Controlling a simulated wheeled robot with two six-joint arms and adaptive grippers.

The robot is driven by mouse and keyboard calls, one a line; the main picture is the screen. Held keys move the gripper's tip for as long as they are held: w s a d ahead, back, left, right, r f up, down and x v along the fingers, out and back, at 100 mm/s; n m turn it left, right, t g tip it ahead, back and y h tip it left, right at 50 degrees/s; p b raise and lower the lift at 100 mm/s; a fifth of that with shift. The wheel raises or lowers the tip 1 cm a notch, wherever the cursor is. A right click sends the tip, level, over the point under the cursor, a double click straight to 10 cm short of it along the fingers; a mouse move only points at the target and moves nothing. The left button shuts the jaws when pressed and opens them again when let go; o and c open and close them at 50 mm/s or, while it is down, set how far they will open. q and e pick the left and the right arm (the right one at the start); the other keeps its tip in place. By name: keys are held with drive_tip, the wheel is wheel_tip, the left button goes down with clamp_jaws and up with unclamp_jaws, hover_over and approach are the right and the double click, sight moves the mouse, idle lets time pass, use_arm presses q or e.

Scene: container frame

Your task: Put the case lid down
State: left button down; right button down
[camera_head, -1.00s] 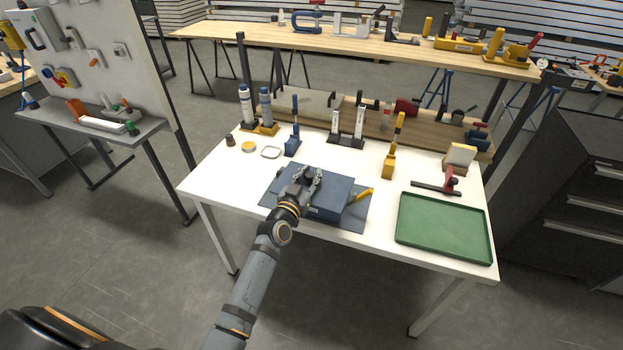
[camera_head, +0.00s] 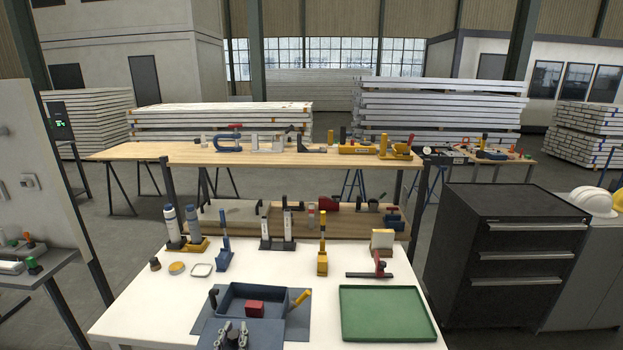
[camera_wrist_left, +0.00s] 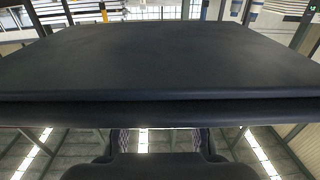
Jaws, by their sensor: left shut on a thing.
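The blue-grey case (camera_head: 232,290) stands open on a grey-blue mat (camera_head: 300,324) on the white table, with a red block (camera_head: 254,308) inside. My left gripper (camera_head: 232,334) is at the bottom edge of the head view, shut on the blue-grey case lid (camera_head: 272,337). The lid is off the case and hides its near part; its lower portion is cut off by the frame. In the left wrist view the lid (camera_wrist_left: 160,62) shows as a broad dark panel filling the upper half. My right gripper is not in view.
A green tray (camera_head: 388,314) lies right of the mat. A yellow handle (camera_head: 301,297) sticks up by the case's right side. Bottles (camera_head: 172,224), clamps and a red-handled tool (camera_head: 378,266) stand along the back. White table surface (camera_head: 150,305) is bare left of the mat.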

sight(236, 320)
use_arm(q)
drive_tip(key=s, duration=0.2)
drive_tip(key=s+d, duration=0.1)
drive_tip(key=s, duration=0.1)
drive_tip(key=s+f, duration=0.1)
drive_tip(key=s, duration=0.2)
drive_tip(key=shift+d, duration=0.25)
drive_tip(key=shift+w+a, duration=0.1)
drive_tip(key=shift+w, duration=0.2)
drive_tip(key=w, duration=0.3)
drive_tip(key=w+a+r, duration=0.1)
drive_tip(key=w, duration=0.2)
drive_tip(key=w+r, duration=0.1)
drive_tip(key=w, duration=0.2)
drive_tip(key=shift+w+a+r, duration=0.15)
drive_tip(key=shift+w+a, duration=0.05)
drive_tip(key=shift+a, duration=0.05)
drive_tip(key=w+r+m+h, duration=0.1)
drive_tip(key=w+r, duration=0.2)
drive_tip(key=w, duration=0.2)
drive_tip(key=shift+w+d+h, duration=0.25)
drive_tip(key=shift+w+h, duration=0.05)
drive_tip(key=shift+w, duration=0.05)
drive_tip(key=shift+f, duration=0.1)
